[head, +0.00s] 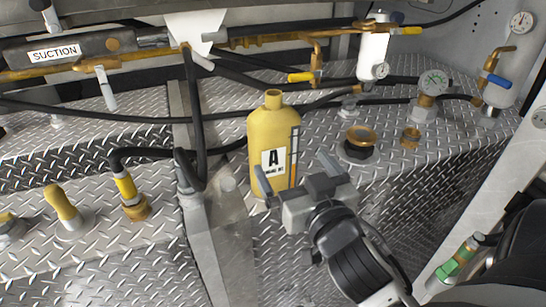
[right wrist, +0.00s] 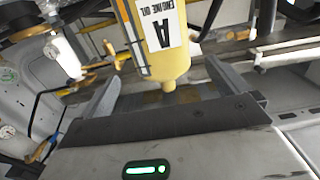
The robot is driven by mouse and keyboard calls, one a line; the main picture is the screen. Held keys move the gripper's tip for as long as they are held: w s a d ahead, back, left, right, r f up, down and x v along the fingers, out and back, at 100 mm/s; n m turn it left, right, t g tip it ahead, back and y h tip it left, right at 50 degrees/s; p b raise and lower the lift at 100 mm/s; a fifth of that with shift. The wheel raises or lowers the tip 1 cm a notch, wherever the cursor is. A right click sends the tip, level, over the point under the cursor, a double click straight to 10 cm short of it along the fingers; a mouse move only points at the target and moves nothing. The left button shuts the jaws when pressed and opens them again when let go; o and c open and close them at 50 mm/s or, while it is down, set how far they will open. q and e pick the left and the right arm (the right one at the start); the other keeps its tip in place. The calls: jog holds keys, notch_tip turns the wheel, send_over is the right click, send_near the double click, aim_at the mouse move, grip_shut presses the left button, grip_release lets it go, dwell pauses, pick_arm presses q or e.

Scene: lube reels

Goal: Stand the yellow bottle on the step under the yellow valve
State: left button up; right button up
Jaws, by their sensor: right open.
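The yellow bottle (head: 270,138) stands upright on the diamond-plate step (head: 340,185), with its black and white "A" label facing me. The yellow valve (head: 303,77) with its yellow handle is above it and slightly to its right. My right gripper (head: 294,172) is open in front of the bottle's lower right side, and it hides part of the base. In the right wrist view the bottle (right wrist: 165,45) shows upside down, between and beyond the spread fingers (right wrist: 165,88); I see no grip on it. My left gripper is not in view.
A bent black hose with a yellow collar (head: 125,187) and a yellow knob (head: 62,207) are at left. Pipes and black hoses cross behind. Bare plate lies around the bottle's right side.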

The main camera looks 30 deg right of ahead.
aim_at(279, 145)
jog(key=b+x, duration=0.1)
jog(key=x, duration=0.6)
jog(key=shift+w+b, duration=0.2)
jog(key=shift+b, duration=0.2)
jog(key=shift+p+x, duration=0.4)
jog(key=shift+x, duration=2.4)
jog(key=c, duration=1)
jog(key=shift+r, duration=0.15)
jog(key=shift+c, duration=0.7)
